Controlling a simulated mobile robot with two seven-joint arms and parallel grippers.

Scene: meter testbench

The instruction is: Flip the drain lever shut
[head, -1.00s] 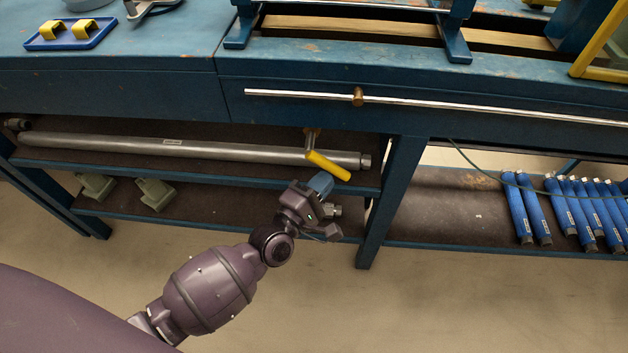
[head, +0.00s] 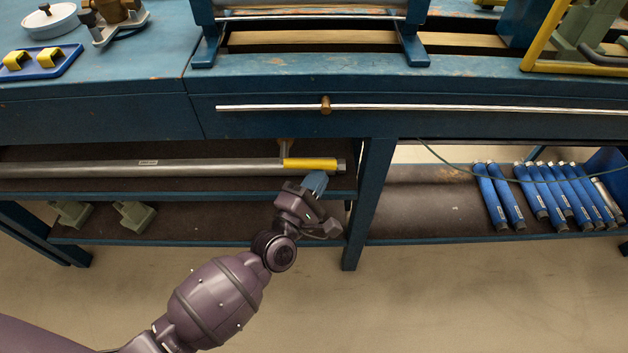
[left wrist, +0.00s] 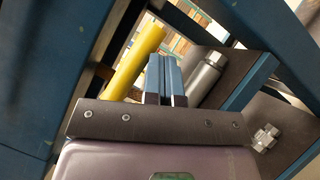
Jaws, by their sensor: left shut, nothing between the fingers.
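The yellow drain lever (head: 310,164) lies level in the head view, in line with the grey pipe (head: 200,167) under the bench, reaching right toward the pipe's end. Its brass mount (head: 285,148) is at its left end. In the left wrist view the lever (left wrist: 135,62) is a yellow bar left of the fingers, and the pipe end (left wrist: 208,72) is to their right. My left gripper (head: 316,182) is shut and empty, just below the lever's right part. I cannot tell whether its blue fingers (left wrist: 163,78) touch the lever. My right gripper is not in view.
The bench's lower shelf (head: 180,220) holds green blocks (head: 133,215). A blue bench leg (head: 370,200) stands close right of my left gripper. Blue cylinders (head: 545,192) lie on the right shelf. A steel rail (head: 430,107) runs along the bench front.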

